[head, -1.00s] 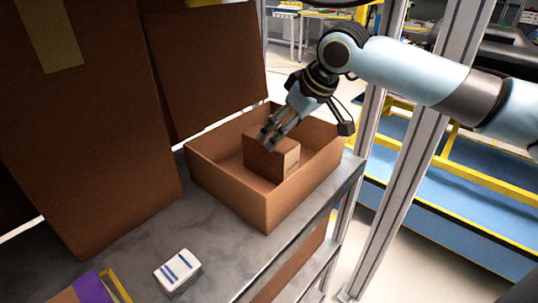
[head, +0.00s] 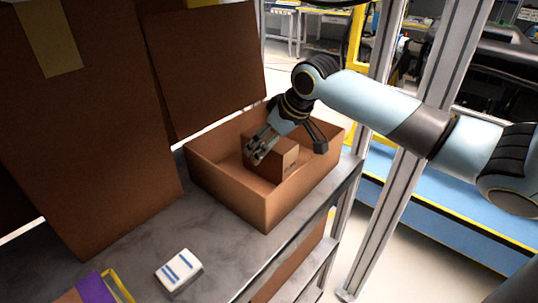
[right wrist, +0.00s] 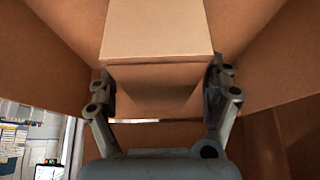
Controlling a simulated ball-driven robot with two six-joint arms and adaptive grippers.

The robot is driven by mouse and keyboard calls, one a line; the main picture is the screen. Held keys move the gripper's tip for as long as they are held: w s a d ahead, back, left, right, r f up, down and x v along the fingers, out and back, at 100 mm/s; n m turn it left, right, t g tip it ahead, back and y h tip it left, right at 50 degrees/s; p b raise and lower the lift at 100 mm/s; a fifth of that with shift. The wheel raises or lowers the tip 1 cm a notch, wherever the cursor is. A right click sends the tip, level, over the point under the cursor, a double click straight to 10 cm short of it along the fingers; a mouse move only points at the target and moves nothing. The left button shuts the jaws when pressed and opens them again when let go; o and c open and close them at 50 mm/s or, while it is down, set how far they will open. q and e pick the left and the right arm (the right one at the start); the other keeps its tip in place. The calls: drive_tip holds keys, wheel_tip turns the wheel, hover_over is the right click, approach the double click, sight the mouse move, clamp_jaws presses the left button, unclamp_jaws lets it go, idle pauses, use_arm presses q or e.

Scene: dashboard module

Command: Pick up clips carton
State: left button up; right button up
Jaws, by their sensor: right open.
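The clips carton, a small brown cardboard box (head: 284,157), stands inside a larger open brown box (head: 238,188) on the shelf. In the right wrist view the small carton (right wrist: 157,30) fills the top middle. My right gripper (head: 256,152) reaches down into the open box at the small carton. In the right wrist view its two fingers (right wrist: 160,85) are spread, one on each side of the carton's near part. I cannot tell whether they touch it. My left gripper is not in view.
The grey shelf (head: 130,235) holds a white box with blue stripes (head: 178,270) and a purple and yellow item (head: 95,290) at the front. Large brown boxes (head: 85,120) stand on the left. A metal post (head: 400,170) rises to the right of the shelf.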

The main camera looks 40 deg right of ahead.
drive_tip(key=shift+f, duration=0.25)
idle(0.3)
drive_tip(key=c, duration=1.6)
drive_tip(key=shift+r, duration=0.1)
drive_tip(key=shift+c, duration=0.2)
drive_tip(key=shift+r, duration=0.15)
wheel_tip(320, 180, up, 10)
drive_tip(key=shift+r+b, duration=0.1)
drive_tip(key=shift+b, duration=0.7)
drive_tip(key=shift+a, duration=0.1)
